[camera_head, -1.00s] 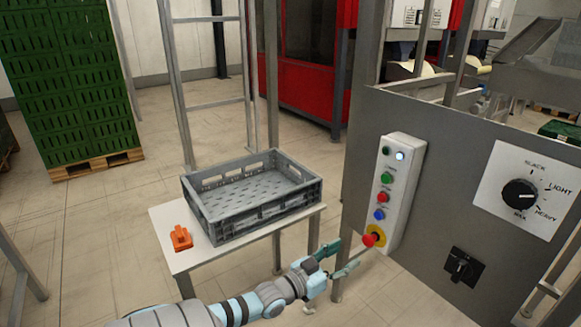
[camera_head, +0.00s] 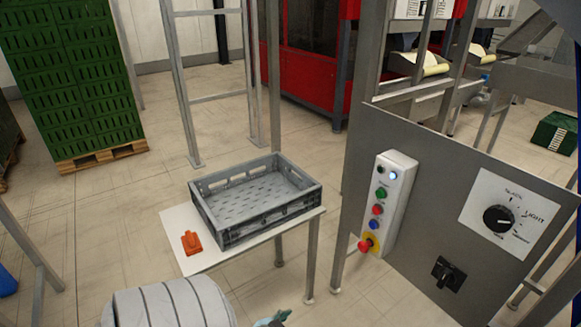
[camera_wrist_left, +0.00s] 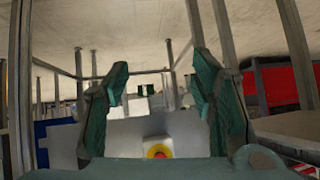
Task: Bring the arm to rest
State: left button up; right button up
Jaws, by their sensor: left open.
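My left arm (camera_head: 170,306) comes in at the bottom edge of the head view, with its grey ribbed sleeve showing. Only a small teal bit of its far end shows there. In the left wrist view my left gripper (camera_wrist_left: 160,68) has its two teal fingers wide apart with nothing between them. Beyond the fingers, the red stop button (camera_wrist_left: 159,152) on its yellow ring shows low in that view. In the head view the same button (camera_head: 365,246) is at the foot of the white button box, well away from my arm. My right gripper is not seen.
A grey crate (camera_head: 233,236) stands on a small white table (camera_head: 205,262) with an orange item (camera_head: 191,242) beside it. The white button box (camera_head: 399,188) and a dial plate (camera_head: 510,212) are on the grey panel (camera_head: 425,225). Green crates (camera_head: 70,75) are stacked at the left.

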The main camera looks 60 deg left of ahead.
pick_arm(q)
jog(key=shift+s+f, duration=0.15)
dwell(0.7)
jog(key=s+d+f+m+g+p, duration=0.1)
jog(key=s+d+f+g+p, duration=0.25)
jog(key=s, duration=0.55)
jog(key=s+d+f+g+p, duration=0.2)
jog(key=s+f+g, duration=0.2)
jog(key=s, duration=0.5)
jog(key=s+d+r+g+h+p, duration=0.1)
jog(key=s+d+p, duration=0.2)
jog(key=s+d, duration=0.2)
jog(key=d, duration=0.3)
jog(key=shift+s+d+r, duration=0.2)
jog(key=shift+d+r, duration=0.05)
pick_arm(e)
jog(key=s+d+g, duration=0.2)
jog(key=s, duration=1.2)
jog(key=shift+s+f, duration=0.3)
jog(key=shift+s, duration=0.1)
